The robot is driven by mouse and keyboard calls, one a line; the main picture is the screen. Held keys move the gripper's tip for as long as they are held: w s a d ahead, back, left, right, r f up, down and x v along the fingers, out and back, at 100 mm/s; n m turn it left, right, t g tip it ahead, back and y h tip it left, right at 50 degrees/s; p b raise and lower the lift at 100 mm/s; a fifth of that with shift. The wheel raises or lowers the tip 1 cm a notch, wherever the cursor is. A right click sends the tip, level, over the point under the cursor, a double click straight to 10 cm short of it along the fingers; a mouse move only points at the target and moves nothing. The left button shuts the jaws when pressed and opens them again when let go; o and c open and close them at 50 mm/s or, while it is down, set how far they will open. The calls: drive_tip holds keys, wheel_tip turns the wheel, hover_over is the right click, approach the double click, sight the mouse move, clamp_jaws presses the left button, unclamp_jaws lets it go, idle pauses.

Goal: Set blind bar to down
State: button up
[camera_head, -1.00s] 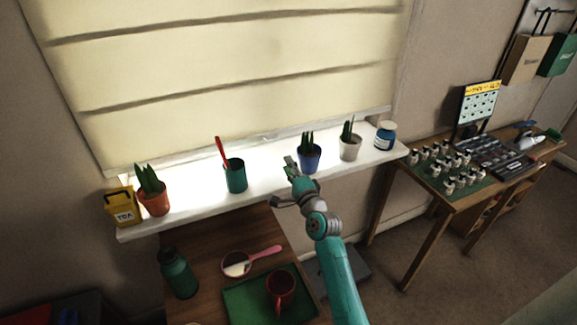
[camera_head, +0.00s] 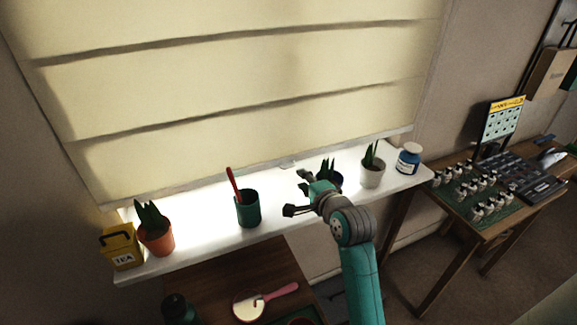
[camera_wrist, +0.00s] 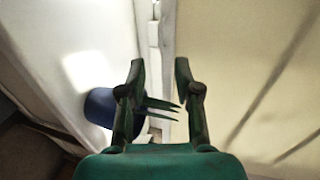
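The blind (camera_head: 250,100) is a cream folded shade hanging over the window. Its pale bottom bar (camera_head: 220,177) runs along its lower edge, low behind the white sill, with a small tab (camera_head: 288,163) near the middle. In the wrist view the bar (camera_wrist: 168,80) runs lengthwise beyond my fingers, with the blind to its right. My gripper (camera_head: 296,192) is over the sill, in front of the tab and left of the blue-potted plant. In the wrist view its fingers (camera_wrist: 160,68) are apart with nothing held between them. I cannot tell the exact distance to the bar.
The sill (camera_head: 195,232) carries a yellow tea tin (camera_head: 122,250), an orange pot (camera_head: 157,240), a green cup (camera_head: 247,210), a white pot (camera_head: 371,172) and a blue jar (camera_head: 409,160). The blue pot (camera_wrist: 100,107) is close to my left finger. A desk stands right.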

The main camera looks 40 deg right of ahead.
drive_tip(key=x, duration=0.9)
drive_tip(key=shift+w, duration=0.3)
drive_tip(key=shift+d+f, duration=0.1)
clamp_jaws()
drive_tip(key=shift+f, duration=0.1)
